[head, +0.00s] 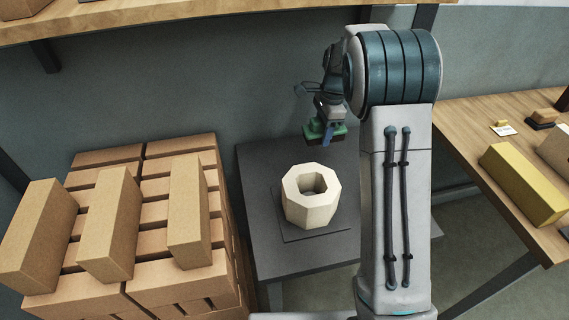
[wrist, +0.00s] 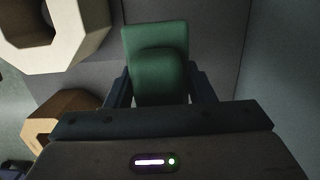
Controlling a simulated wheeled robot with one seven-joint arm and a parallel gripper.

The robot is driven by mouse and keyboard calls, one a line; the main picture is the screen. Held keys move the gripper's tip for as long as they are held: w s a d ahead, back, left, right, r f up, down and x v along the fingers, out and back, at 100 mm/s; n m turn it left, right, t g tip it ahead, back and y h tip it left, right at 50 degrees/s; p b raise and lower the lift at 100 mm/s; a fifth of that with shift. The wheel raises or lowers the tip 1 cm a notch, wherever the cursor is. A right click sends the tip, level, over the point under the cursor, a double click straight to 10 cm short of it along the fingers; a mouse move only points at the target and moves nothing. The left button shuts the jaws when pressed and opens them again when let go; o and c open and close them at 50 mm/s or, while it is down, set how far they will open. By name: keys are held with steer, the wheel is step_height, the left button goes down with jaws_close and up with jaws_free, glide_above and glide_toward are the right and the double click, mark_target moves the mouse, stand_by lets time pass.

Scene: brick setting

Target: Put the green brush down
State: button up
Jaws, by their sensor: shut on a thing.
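The green brush (head: 314,131) has a green top and a dark underside. It is near the back of the dark grey table (head: 268,256), behind the pale octagonal block. My gripper (head: 327,130) is shut on the brush. In the wrist view the green brush (wrist: 156,62) sits between the two dark fingers of my gripper (wrist: 160,88). I cannot tell whether the brush's underside touches the table or hangs just above it.
A pale octagonal block (head: 311,212) with a hole stands on a dark plate on the table. Stacked tan bricks (head: 150,250) rise close on the left. A wooden bench (head: 490,130) with a yellow block (head: 523,184) is at right. The table's front left is clear.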

glide_above(282, 157)
steer(key=f, duration=0.7)
steer(key=shift+d, duration=0.2)
steer(key=shift+f, duration=2)
steer(key=shift+f, duration=0.1)
steer(key=o, duration=1.3)
